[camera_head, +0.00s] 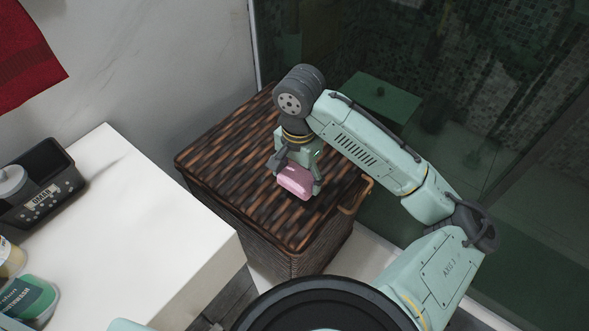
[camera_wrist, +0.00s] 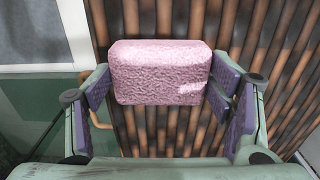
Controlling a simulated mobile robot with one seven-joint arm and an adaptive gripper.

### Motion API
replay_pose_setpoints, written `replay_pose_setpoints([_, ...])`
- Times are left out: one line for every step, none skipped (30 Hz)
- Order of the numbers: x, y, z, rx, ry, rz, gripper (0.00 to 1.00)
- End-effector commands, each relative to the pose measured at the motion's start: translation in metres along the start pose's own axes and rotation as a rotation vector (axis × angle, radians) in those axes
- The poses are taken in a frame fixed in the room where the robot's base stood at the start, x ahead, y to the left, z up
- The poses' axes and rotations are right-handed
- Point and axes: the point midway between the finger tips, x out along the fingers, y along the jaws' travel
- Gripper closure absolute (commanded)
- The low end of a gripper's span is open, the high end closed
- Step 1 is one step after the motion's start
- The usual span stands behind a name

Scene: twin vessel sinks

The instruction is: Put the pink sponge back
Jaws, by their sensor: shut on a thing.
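The pink sponge (camera_head: 295,181) is held between the fingers of my gripper (camera_head: 298,176), over the lid of the brown woven basket (camera_head: 232,160). In the wrist view the sponge (camera_wrist: 160,72) is a rough pink block lying crosswise between the two purple-padded fingers of my gripper (camera_wrist: 165,100). The basket's lid slats fill the background there. I cannot tell whether the sponge touches the lid.
A white counter (camera_head: 150,215) stands at the left, with a dark caddy (camera_head: 40,190) and a green-labelled container (camera_head: 28,298) on it. A red towel (camera_head: 25,55) hangs at the upper left. A glass shower panel (camera_head: 480,100) stands behind the basket at the right.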

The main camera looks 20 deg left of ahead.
Motion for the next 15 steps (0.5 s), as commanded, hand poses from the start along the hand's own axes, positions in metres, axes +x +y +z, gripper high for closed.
replay_pose_setpoints([0.001,-0.009,-0.005,0.000,-0.003,0.001,0.48])
replay_pose_setpoints([0.001,-0.013,-0.009,0.000,-0.002,0.001,0.48])
replay_pose_setpoints([0.002,-0.017,-0.013,-0.001,-0.002,0.001,0.48])
replay_pose_setpoints([0.002,-0.020,-0.015,0.000,-0.002,0.001,0.48])
replay_pose_setpoints([0.002,-0.022,-0.017,0.000,-0.002,0.001,0.48])
replay_pose_setpoints([0.003,-0.024,-0.018,0.000,-0.001,0.000,0.48])
replay_pose_setpoints([0.003,-0.025,-0.019,0.000,-0.001,0.000,0.48])
replay_pose_setpoints([0.004,-0.025,-0.020,0.000,-0.001,0.000,0.48])
replay_pose_setpoints([0.007,-0.026,-0.020,0.000,-0.002,0.000,0.48])
replay_pose_setpoints([0.010,-0.025,-0.020,0.000,-0.003,0.000,0.48])
replay_pose_setpoints([0.013,-0.025,-0.019,0.000,-0.004,0.001,0.48])
replay_pose_setpoints([0.019,-0.025,-0.019,0.002,-0.004,0.000,0.48])
replay_pose_setpoints([0.023,-0.025,-0.019,0.002,-0.004,0.000,0.48])
replay_pose_setpoints([0.026,-0.024,-0.020,0.002,-0.003,0.002,0.48])
replay_pose_setpoints([0.031,-0.024,-0.020,0.002,-0.001,0.002,0.48])
